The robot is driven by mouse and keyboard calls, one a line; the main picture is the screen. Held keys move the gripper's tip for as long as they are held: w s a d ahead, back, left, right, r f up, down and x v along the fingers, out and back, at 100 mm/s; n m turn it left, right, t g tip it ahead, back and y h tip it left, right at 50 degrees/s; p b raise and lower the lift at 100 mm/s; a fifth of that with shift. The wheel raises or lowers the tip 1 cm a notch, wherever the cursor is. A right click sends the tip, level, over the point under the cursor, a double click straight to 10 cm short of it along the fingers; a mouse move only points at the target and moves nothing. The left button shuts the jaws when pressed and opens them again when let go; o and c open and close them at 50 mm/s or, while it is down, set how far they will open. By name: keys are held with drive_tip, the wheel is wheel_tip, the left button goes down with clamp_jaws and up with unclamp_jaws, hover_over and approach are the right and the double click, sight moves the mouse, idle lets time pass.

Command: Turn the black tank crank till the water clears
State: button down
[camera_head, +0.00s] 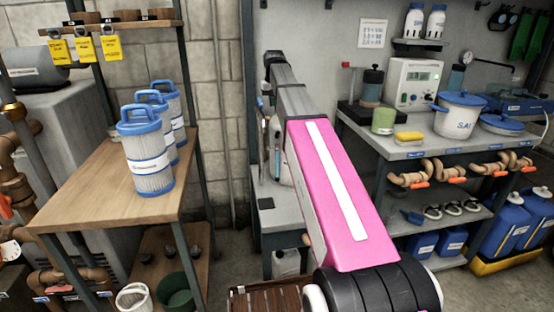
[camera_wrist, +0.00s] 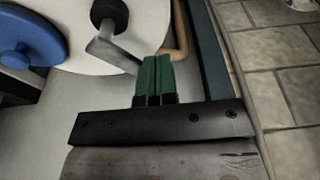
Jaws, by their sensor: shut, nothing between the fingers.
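In the wrist view my gripper (camera_wrist: 155,78) has its green fingertips pressed together with nothing between them. A crank with a black round knob (camera_wrist: 108,14) and a bent grey metal bar (camera_wrist: 112,54) shows just above and left of the fingertips. The bar runs toward the fingertips; I cannot tell whether they touch. A pale round surface (camera_wrist: 70,58), perhaps the tank, lies behind the crank. No water shows clearly. In the head view my pink arm reaches away to the back bench and hides the crank and my gripper.
A blue round part (camera_wrist: 28,38) sits left of the crank. A wooden bench (camera_head: 95,180) with blue-white filter cartridges (camera_head: 148,150) stands left of my arm. At right, a grey bench (camera_head: 400,148) holds a white pot (camera_head: 458,115) and a control box (camera_head: 413,82).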

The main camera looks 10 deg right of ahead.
drive_tip(key=shift+w+d, duration=0.15)
drive_tip(key=shift+w, duration=0.2)
drive_tip(key=shift+r, duration=0.1)
wheel_tip(320, 180, up, 8)
idle(0.8)
